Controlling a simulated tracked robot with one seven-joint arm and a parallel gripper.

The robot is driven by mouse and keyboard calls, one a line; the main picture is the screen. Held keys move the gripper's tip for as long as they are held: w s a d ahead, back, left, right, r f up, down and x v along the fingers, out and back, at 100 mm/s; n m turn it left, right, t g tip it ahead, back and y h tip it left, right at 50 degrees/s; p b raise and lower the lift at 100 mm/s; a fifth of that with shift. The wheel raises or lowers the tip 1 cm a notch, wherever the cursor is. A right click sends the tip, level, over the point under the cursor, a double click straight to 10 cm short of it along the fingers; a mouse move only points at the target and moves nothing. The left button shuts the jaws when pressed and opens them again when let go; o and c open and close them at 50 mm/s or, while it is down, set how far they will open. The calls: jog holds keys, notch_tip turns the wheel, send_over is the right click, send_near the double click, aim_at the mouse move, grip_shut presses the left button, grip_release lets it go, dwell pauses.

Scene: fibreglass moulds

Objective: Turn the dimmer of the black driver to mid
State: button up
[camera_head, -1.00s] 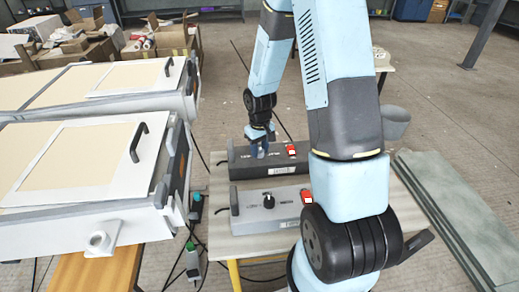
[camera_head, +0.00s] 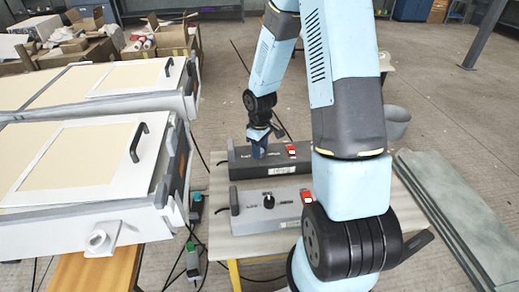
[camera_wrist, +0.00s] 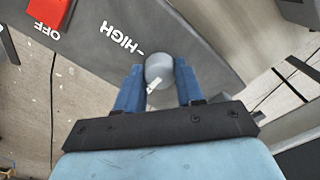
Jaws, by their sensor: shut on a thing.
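The black driver (camera_head: 240,167) lies on the table behind a grey driver. My gripper (camera_head: 260,152) reaches down onto its top, left of its red switch (camera_head: 291,151). In the wrist view, my gripper's blue fingers (camera_wrist: 159,82) are shut on a round grey dimmer knob (camera_wrist: 158,67), one finger on each side. A white pointer mark (camera_wrist: 153,86) on the knob faces the lower left of that view, away from the upside-down HIGH label (camera_wrist: 120,37). The red switch by OFF also shows at upper left. Other dial labels are hidden or out of view.
The grey driver (camera_head: 247,222), with a black knob (camera_head: 268,199) and red switch (camera_head: 307,196), sits just in front. White moulds (camera_head: 80,228) stand at left, close to the table (camera_head: 222,247). Green-grey boards (camera_head: 445,215) lie at right.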

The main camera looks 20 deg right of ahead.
jog(key=o, duration=1)
jog(key=shift+o, duration=0.2)
notch_tip(320, 180, up, 14)
jog(key=shift+f, duration=0.15)
dwell(0.4)
